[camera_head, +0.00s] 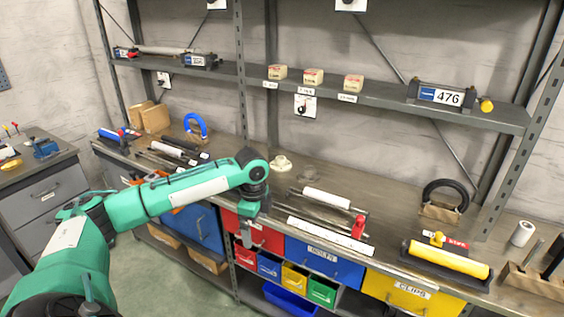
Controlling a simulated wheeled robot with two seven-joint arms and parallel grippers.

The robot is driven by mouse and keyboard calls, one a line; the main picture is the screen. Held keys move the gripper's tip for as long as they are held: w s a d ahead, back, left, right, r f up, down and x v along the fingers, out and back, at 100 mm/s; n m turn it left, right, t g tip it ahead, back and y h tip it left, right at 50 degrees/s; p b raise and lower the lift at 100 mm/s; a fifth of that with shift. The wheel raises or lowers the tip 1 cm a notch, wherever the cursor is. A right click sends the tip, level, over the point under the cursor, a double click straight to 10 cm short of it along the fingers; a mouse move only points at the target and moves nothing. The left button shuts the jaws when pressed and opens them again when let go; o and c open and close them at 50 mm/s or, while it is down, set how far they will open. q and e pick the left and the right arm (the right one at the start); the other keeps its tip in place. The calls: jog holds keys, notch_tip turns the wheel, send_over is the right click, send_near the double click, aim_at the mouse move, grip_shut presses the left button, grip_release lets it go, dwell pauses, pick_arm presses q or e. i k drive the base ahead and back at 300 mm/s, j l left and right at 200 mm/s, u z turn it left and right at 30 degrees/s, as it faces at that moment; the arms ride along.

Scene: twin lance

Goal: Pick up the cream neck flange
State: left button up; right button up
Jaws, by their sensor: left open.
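The cream neck flange (281,163) sits on the workbench top (385,165), near the middle of the head view. It is a small, pale round piece with a raised centre. My left arm comes in from the left, and my left gripper (246,240) points down in front of the bench edge, below and to the left of the flange. The gripper is open and apart from the flange. Its fingers are small in the picture, with nothing seen between them. My right gripper does not show.
A white-handled tool (326,198) and a red-tipped one lie right of the flange. A blue horseshoe shape (196,125) stands left. A black arch (446,195) and a yellow roller (448,260) are at right. Drawers and coloured bins (294,277) sit below. A shelf (390,95) runs above.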

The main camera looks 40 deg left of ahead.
aim_at(280, 164)
jog(key=i+j, duration=0.65)
jog(key=i, duration=0.15)
jog(key=i+j, duration=0.65)
jog(key=i, duration=0.1)
